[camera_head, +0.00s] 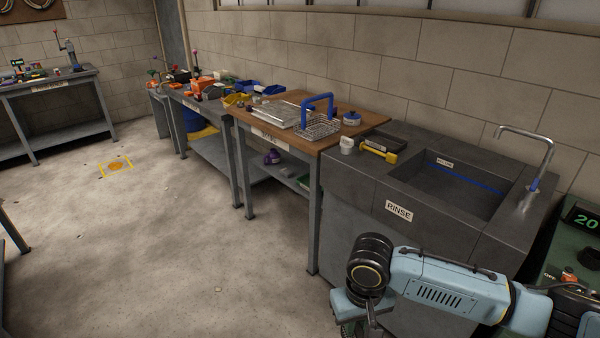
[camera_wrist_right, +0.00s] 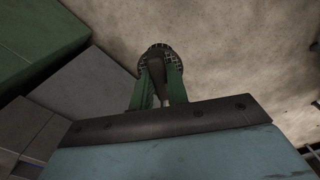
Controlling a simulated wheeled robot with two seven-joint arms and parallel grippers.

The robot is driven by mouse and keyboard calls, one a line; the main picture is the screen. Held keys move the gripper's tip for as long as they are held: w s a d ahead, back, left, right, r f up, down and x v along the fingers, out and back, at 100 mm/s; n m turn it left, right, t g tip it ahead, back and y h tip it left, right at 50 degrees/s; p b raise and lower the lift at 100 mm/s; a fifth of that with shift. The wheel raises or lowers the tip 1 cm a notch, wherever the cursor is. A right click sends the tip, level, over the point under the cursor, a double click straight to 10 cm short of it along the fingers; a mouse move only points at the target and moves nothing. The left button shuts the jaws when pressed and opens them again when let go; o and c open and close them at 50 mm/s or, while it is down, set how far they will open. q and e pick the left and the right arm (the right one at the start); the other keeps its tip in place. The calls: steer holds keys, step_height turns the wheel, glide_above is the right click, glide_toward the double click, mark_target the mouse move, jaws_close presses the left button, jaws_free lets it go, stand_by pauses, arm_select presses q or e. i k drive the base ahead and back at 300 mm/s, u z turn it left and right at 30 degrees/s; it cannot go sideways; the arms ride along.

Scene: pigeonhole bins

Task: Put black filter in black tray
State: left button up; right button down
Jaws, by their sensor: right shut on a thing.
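My right gripper (camera_wrist_right: 159,84) shows best in the right wrist view, with green fingers shut on a dark thing. That thing, taken as the black filter (camera_wrist_right: 159,52), has a round, grid-patterned end just beyond the fingertips and a dark stem between them. In the head view my right arm reaches in from the lower right, in front of the sink, and its gripper (camera_head: 350,326) is cut by the bottom edge. The held thing is not clear there. A dark shallow tray (camera_head: 388,139), possibly the black tray, lies on the sink's back left edge. My left gripper is not in view.
The grey rinse sink (camera_head: 345,185) stands behind my right arm. A yellow-handled tool (camera_head: 380,153) and a white cup (camera_head: 347,145) lie on its left edge. A wire basket (camera_head: 318,126) stands on the wooden bench (camera_head: 270,125). The floor at left is open.

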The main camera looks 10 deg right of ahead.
mark_target(383, 141)
steer(key=u, duration=0.65)
steer(key=i, duration=1.55)
steer(key=z, duration=0.5)
steer(key=i, duration=1.1)
steer(key=z, duration=1.05)
